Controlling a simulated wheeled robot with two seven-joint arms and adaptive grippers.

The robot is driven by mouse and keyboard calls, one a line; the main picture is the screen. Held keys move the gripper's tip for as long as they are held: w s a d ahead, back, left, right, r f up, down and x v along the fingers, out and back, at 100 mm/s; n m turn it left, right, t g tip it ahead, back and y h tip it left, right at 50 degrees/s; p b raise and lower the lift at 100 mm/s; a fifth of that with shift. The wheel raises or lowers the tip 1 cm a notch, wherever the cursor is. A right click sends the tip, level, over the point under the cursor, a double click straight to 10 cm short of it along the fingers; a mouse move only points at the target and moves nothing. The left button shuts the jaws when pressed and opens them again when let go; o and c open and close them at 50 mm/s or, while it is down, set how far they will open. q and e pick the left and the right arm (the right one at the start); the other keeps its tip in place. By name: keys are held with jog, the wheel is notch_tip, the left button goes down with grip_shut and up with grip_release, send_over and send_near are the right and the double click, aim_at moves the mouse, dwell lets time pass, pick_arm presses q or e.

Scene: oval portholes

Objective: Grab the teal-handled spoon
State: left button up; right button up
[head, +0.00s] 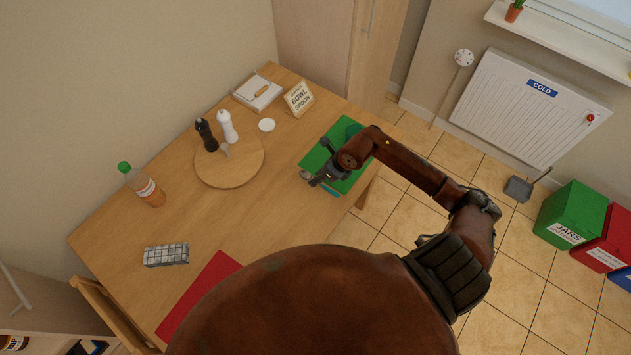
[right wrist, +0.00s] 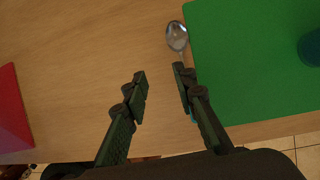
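The spoon (right wrist: 177,36) lies on the wooden table along the left edge of the green mat, its metal bowl pointing away in the right wrist view. A bit of its teal handle shows beside my right finger, and the rest is hidden behind that finger. In the head view, a teal strip of the handle (head: 331,191) shows just below my right gripper (head: 314,180). My right gripper (right wrist: 161,75) is open above the table. Its right finger overlaps the spoon in the picture, and the gap between the fingers is empty. My left gripper is not in view.
A teal round vessel (right wrist: 312,48) stands on the green mat (head: 316,157). A red mat (head: 205,290) lies at the near edge. A round board (head: 232,172) with two mills, a sign (head: 299,99) and a bottle (head: 142,184) are elsewhere. The table's middle is clear.

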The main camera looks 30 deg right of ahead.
aim_at(322, 186)
jog(key=d, duration=0.1)
jog(key=d+f+h, duration=0.1)
jog(key=shift+d+f+g, duration=0.15)
jog(key=shift+d+g, duration=0.15)
jog(key=shift+d, duration=0.05)
jog(key=shift+x, duration=0.9)
jog(key=x, duration=0.5)
jog(key=shift+w+d+f, duration=0.15)
jog(key=shift+d, duration=0.05)
jog(key=shift+f, duration=0.1)
jog(key=shift+c, duration=0.4)
jog(key=shift+f, duration=0.1)
grip_shut()
